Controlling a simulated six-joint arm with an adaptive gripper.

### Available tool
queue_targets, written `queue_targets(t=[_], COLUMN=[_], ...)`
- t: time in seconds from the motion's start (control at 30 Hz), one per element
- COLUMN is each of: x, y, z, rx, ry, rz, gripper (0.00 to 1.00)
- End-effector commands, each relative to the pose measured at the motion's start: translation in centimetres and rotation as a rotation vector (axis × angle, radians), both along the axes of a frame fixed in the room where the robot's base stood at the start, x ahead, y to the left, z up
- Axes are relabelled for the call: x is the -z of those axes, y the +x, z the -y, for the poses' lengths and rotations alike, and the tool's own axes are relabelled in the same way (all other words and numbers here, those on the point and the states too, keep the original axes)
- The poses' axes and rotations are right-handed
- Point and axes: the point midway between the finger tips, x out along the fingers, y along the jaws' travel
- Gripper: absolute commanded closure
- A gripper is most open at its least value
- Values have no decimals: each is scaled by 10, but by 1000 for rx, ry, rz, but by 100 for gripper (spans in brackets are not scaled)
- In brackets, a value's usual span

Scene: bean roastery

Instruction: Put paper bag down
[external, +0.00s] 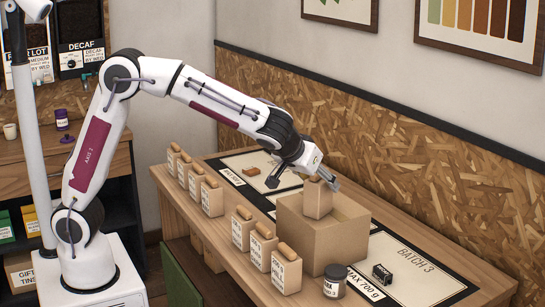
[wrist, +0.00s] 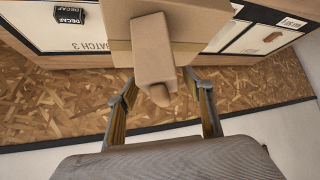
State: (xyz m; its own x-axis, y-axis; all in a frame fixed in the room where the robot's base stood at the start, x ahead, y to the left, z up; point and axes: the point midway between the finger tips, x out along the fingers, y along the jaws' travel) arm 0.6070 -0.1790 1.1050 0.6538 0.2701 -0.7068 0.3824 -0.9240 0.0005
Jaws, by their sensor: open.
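A tan paper bag (external: 318,199) with a rolled top stands in the open cardboard box (external: 312,240). Its upper part rises above the box rim, and its base is hidden behind the front wall. My gripper (external: 305,178) is at the top of the bag with its fingers spread to either side. In the wrist view the bag (wrist: 154,58) lies between the two parted fingers of my gripper (wrist: 162,88), with visible gaps on both sides. The box (wrist: 208,14) shows behind the bag there. Whether the bag touches the box floor cannot be seen.
Several similar labelled bags (external: 212,197) stand along the table's front edge. The BATCH 3 mat (external: 425,262) is mostly clear. A chipboard wall panel (external: 400,150) runs behind.

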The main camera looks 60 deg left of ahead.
Motion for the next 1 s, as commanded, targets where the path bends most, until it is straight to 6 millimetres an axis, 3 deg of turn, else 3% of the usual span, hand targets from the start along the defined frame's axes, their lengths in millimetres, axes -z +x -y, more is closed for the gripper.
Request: queue_targets(t=[0.8,1.0], x=[-73,-82], y=[-67,-76], z=[29,32], rx=[2,1], ry=[-2,0], rz=[2,0], gripper=[49,49])
